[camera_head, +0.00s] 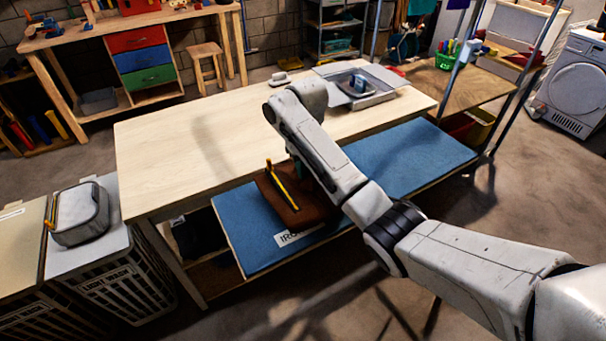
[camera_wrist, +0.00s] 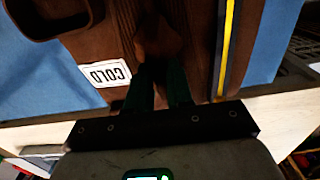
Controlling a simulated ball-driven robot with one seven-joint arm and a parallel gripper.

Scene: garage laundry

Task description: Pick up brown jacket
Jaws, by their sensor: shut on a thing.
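The brown jacket (camera_head: 291,201) is folded on the blue ironing mat (camera_head: 249,223), which lies on the table's lower front shelf. It carries a yellow-and-dark stripe. Whether the jacket is lifted off the mat I cannot tell.
The pale wooden table top (camera_head: 190,140) stands just behind and above the mat. A grey tray (camera_head: 385,82) lies at its back right. Hampers with a grey bag (camera_head: 78,215) stand at left. A washer (camera_head: 572,82) is far right.

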